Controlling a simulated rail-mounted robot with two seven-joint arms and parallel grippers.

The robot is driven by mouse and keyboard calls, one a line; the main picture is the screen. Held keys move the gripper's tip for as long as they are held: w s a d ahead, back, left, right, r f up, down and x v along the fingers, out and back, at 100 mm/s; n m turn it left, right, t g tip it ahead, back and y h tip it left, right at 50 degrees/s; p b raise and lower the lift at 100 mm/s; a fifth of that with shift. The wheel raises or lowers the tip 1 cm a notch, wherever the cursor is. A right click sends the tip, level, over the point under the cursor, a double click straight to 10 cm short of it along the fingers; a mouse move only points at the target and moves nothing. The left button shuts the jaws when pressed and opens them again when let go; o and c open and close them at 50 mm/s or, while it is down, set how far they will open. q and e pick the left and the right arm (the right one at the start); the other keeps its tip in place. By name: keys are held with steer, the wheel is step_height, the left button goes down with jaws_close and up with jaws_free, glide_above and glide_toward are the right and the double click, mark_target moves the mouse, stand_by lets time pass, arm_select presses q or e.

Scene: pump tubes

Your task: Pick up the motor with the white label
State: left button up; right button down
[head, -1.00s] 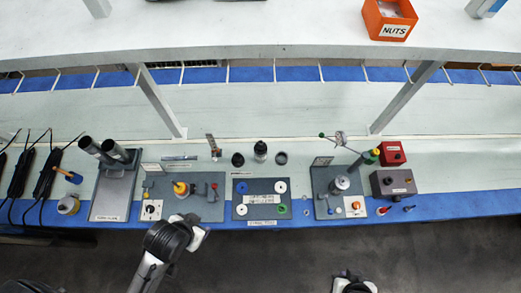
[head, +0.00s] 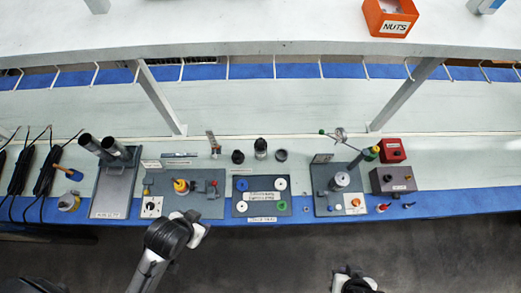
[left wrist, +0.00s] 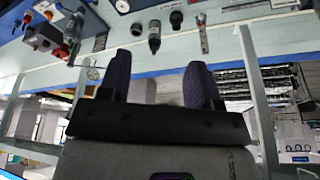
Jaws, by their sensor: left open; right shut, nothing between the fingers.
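Several small dark cylinders stand behind the middle grey board in the head view. The one in the middle, a black motor (head: 260,148) with a pale band, stands upright; it also shows in the left wrist view (left wrist: 154,38). I cannot read any label on it. My left gripper (left wrist: 157,72) is open and empty, its two dark fingers apart, with the motor beyond them in the left wrist view. In the head view my left arm is in front of the bench, and its fingers are not clear. My right gripper (head: 352,283) is at the bottom edge, shut and empty, away from the bench.
A plain dark cylinder (head: 238,157) and a dark ring-like part (head: 281,155) flank the motor. The middle board (head: 262,208) holds white, blue and green discs. Fixture boards stand either side. A slanted shelf post (head: 408,95) and the shelf with an orange nuts bin (head: 390,15) are behind.

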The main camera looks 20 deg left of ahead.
stand_by(0.4)
arm_select(q)
steer(key=o, duration=0.4)
steer(key=shift+o, duration=0.2)
steer(key=shift+f, duration=0.1)
